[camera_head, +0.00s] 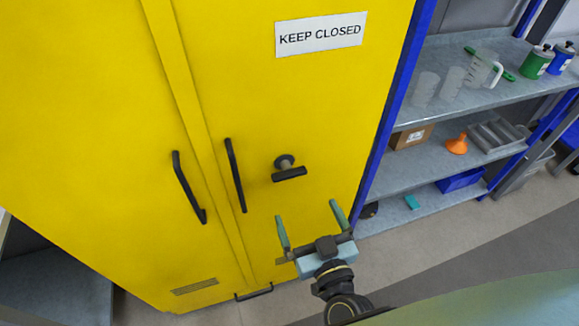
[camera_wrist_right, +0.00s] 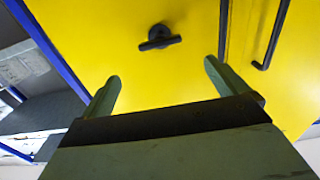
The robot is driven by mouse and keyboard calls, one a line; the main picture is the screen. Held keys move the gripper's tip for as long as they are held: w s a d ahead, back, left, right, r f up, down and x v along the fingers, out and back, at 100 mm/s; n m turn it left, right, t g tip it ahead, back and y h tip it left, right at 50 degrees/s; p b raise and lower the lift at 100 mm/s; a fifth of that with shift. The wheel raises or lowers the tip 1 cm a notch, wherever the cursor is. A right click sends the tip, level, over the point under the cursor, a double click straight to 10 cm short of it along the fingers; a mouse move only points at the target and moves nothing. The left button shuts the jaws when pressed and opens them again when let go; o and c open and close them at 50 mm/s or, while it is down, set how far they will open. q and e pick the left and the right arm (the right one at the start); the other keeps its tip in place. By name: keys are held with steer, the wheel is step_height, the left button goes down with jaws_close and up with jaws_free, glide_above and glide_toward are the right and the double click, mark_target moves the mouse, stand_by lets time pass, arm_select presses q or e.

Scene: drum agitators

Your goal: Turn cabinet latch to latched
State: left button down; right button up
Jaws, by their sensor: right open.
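The yellow cabinet (camera_head: 90,110) fills the left and middle of the head view, with its doors closed. Its black latch (camera_head: 289,174) sits on the right door, right of the long handle, with its bar lying nearly level. The latch also shows in the right wrist view (camera_wrist_right: 159,40), ahead of and above the fingers. My right gripper (camera_head: 308,225) is open and empty, below and slightly right of the latch and apart from it. In the right wrist view both green fingers (camera_wrist_right: 160,77) are spread, with nothing between them. My left gripper is not in view.
Two long black door handles, left (camera_head: 188,187) and right (camera_head: 235,175), stand out from the doors. A "KEEP CLOSED" sign (camera_head: 320,34) is above the latch. Right of the cabinet is a shelf rack (camera_head: 440,155) with beakers, cans and an orange funnel (camera_head: 457,144).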

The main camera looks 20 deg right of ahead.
mark_target(291, 177)
steer(key=w, duration=1.2)
steer(key=shift+w+a+f+p, duration=0.1)
steer(key=shift+w+a+p, duration=0.2)
steer(key=shift+w, duration=0.1)
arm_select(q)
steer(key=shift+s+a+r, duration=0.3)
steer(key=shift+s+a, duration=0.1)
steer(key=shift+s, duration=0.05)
arm_select(e)
steer(key=c, duration=1)
